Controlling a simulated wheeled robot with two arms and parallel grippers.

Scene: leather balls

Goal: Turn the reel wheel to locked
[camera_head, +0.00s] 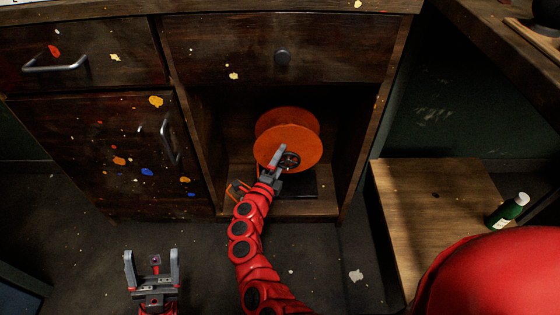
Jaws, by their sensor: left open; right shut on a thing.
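The orange reel wheel (301,139) stands upright in the open compartment of the dark wooden cabinet, on a dark base (303,186). My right gripper (279,156) reaches into the compartment and is shut at the dark hub (290,160) on the wheel's front face. The gripper hides part of the hub, and I cannot make out any lock mark. My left gripper (152,268) is open and empty, low over the floor at the lower left, away from the reel.
A closed cabinet door with a metal handle (169,138) is on the left. A wooden stool or low table (410,205) with a green bottle (507,210) stands at right. The compartment walls are close around the reel.

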